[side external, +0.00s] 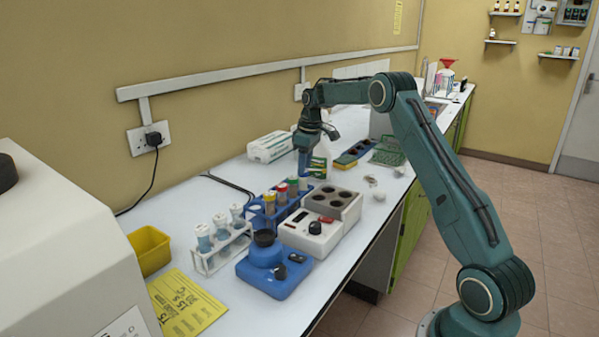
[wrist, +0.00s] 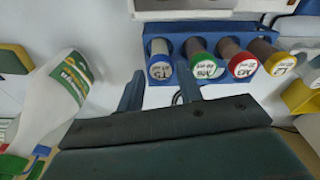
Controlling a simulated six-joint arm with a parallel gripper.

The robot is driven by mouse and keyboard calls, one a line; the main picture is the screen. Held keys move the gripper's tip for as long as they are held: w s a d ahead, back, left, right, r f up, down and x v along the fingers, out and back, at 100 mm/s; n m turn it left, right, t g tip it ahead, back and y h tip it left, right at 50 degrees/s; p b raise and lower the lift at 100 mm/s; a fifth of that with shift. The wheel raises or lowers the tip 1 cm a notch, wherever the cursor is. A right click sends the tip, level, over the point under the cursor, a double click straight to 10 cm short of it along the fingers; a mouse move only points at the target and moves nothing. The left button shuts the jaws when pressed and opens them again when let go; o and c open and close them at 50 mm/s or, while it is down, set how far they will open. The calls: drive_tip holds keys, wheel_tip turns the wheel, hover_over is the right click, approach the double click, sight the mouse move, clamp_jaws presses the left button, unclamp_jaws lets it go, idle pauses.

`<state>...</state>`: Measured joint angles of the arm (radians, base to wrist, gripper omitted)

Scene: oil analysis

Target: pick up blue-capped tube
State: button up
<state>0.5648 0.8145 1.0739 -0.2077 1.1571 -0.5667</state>
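The blue-capped tube (wrist: 160,68) stands at the left end of a blue rack (wrist: 218,91) in the wrist view, its round cap top carrying a white label. Green-capped (wrist: 207,66), red-capped (wrist: 243,64) and yellow-capped (wrist: 280,63) tubes stand beside it. My gripper (wrist: 159,84) is open and empty, with one finger to each side of the blue-capped tube in the picture. In the side external view my gripper (side external: 303,165) points down just above the far end of the rack (side external: 262,222). Contact with the tube cannot be told.
A white block with round wells (side external: 331,203), a blue device (side external: 273,277) and a white rack with tubes (side external: 222,260) stand close by. A yellow bin (side external: 150,250) is further left.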

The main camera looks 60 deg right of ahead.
sight(303, 177)
drive_tip(key=shift+f, duration=0.1)
drive_tip(key=shift+w+a+f, duration=0.1)
drive_tip(key=shift+w+f, duration=0.05)
drive_tip(key=shift+f, duration=1.1)
drive_tip(key=shift+w+a+f, duration=0.1)
drive_tip(key=shift+w+f, duration=0.05)
drive_tip(key=shift+f, duration=1.1)
drive_tip(key=shift+d, duration=0.1)
drive_tip(key=shift+c, duration=0.3)
drive_tip(key=c, duration=0.6)
